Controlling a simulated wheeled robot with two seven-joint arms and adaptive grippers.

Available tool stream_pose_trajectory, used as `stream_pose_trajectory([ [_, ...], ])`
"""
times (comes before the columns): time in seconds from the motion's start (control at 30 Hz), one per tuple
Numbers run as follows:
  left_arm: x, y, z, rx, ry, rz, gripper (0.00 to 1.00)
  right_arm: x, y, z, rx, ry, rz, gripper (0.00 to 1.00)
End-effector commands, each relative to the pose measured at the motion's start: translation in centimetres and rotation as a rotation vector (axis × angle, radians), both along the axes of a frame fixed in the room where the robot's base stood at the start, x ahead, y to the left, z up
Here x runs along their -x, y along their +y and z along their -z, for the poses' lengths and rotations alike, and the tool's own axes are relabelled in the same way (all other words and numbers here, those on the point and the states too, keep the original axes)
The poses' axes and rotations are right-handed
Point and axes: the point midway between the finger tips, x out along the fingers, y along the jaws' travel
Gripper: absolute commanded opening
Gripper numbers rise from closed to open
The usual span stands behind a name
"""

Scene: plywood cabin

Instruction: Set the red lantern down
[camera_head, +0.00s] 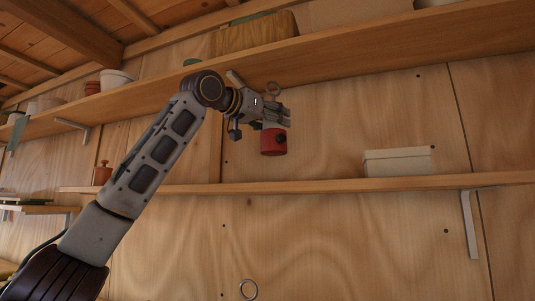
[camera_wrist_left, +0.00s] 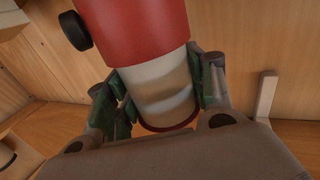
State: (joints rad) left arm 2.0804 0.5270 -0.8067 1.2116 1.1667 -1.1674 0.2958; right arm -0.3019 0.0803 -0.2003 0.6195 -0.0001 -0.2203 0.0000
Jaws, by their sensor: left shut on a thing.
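The red lantern (camera_head: 273,142) hangs below my left gripper (camera_head: 272,118) in the head view, above the lower shelf (camera_head: 320,185) and apart from it. In the left wrist view the lantern's red body (camera_wrist_left: 140,25) has a black knob on its side and a pale glass section. The green-padded fingers of my left gripper (camera_wrist_left: 160,95) are shut around the pale section. A ring handle (camera_head: 273,88) shows just above the gripper. My right gripper is in neither view.
A white box (camera_head: 397,162) stands on the lower shelf to the right. A small orange-brown container (camera_head: 102,173) stands at its left end. The upper shelf (camera_head: 380,58) runs close above the gripper. The lower shelf is bare between the container and the box.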

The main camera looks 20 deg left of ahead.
Motion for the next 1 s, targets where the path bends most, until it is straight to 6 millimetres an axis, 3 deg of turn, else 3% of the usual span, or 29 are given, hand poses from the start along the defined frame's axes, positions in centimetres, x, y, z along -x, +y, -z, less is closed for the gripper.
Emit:
stream_pose_trajectory([
  [0.4,0.1,0.0,3.5,0.000,-0.002,0.001,0.21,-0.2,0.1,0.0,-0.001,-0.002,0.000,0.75],
  [1.0,0.0,0.1,4.4,0.001,-0.002,0.000,0.21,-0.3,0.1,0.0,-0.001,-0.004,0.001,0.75],
])
